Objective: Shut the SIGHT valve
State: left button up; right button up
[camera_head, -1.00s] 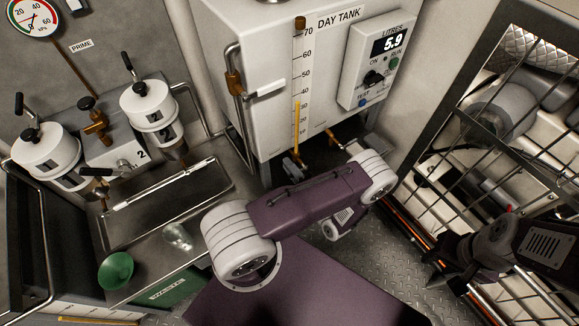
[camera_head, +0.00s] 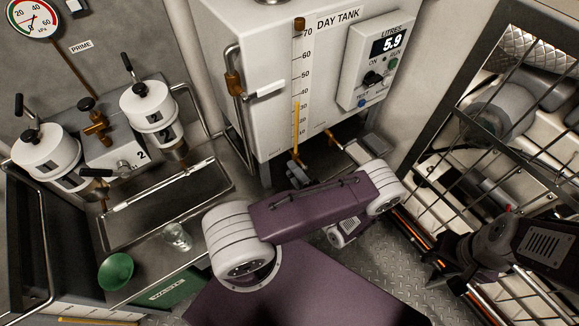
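I cannot read a SIGHT label on any valve. The day tank (camera_head: 268,128) carries a level tube (camera_head: 295,125) with amber liquid in its lower part. A small dark valve (camera_head: 294,168) sits below the tube, partly hidden behind my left arm. A brass valve with a pale handle (camera_head: 265,90) is on the pipe left of the tank. My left arm crosses in front of the tank's foot; its gripper cannot be made out. My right gripper (camera_head: 446,280) hangs at the lower right, far from the tank valves, dark and small, its opening unclear.
Two white filter housings (camera_head: 148,105) stand over a metal tray (camera_head: 165,207) at left. A glass beaker (camera_head: 177,237) and a green funnel (camera_head: 116,271) are in front. A barred guard (camera_head: 480,150) bounds the right. The control box (camera_head: 378,65) shows 5.9.

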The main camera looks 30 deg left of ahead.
pick_arm(q)
jog(key=v, duration=0.6)
jog(key=shift+d, duration=0.3)
jog(key=shift+s, duration=0.1)
